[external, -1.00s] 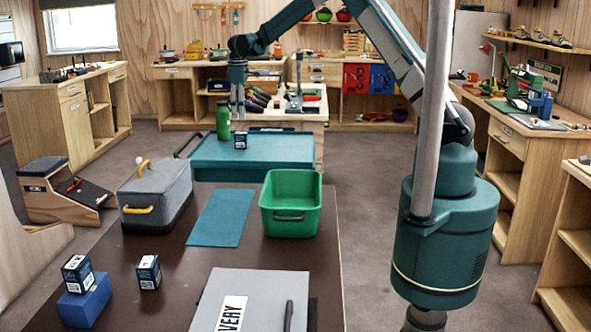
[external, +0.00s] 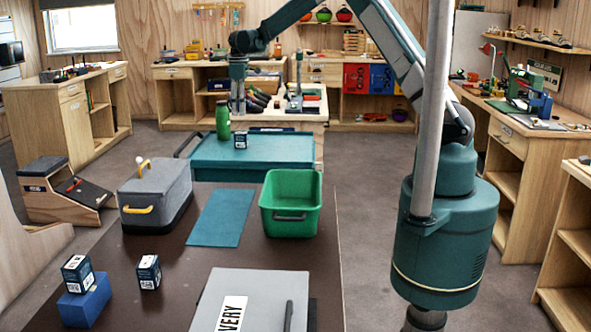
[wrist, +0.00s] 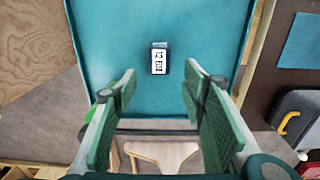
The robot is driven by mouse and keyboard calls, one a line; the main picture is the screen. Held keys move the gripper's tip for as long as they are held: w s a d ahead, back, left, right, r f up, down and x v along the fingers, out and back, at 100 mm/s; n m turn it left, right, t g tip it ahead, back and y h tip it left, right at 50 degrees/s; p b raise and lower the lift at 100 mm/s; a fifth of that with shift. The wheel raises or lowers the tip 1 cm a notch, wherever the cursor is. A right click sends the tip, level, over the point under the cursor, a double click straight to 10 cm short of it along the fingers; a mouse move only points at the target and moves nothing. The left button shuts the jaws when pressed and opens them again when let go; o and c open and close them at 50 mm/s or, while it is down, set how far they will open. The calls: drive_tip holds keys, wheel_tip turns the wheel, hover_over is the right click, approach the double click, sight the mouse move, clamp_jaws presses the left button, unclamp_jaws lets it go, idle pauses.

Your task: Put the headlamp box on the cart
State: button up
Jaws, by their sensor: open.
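A small dark box with a white label (external: 241,140) stands on the teal cart (external: 270,152); it also shows in the wrist view (wrist: 160,58), on the cart's teal top. Two similar boxes are in the external view: one sits on a blue block (external: 77,273), the other stands on the brown table (external: 149,271). I cannot read which label says headlamp. My gripper (external: 238,110) is above the cart. In the wrist view my gripper (wrist: 160,75) is open, its green fingers apart and empty, with the cart's box visible beyond them.
The brown table holds a grey case (external: 155,193), a teal mat (external: 221,217), a green bin (external: 291,203) and a grey panel (external: 250,298). Bare cart surface lies right of the box.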

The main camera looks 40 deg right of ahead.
drive_tip(key=s+d+r+m+t, duration=0.1)
drive_tip(key=s+r+m+t, duration=0.1)
drive_tip(key=s+r, duration=1)
drive_tip(key=s+d+r+m+t, duration=0.1)
drive_tip(key=s+r+m, duration=0.1)
drive_tip(key=s+r, duration=1.05)
drive_tip(key=s+f+m+t, duration=0.2)
drive_tip(key=s+f, duration=0.1)
drive_tip(key=s, duration=1.3)
drive_tip(key=s+f+m+t, duration=0.2)
drive_tip(key=s+f+m, duration=0.1)
drive_tip(key=s, duration=1.4)
drive_tip(key=shift+s+d+f, duration=0.25)
drive_tip(key=shift+f, duration=0.3)
drive_tip(key=shift+f, duration=0.1)
wheel_tip(320, 180, down, 5)
drive_tip(key=b, duration=0.4)
drive_tip(key=shift+r+b, duration=0.2)
drive_tip(key=shift+b, duration=0.2)
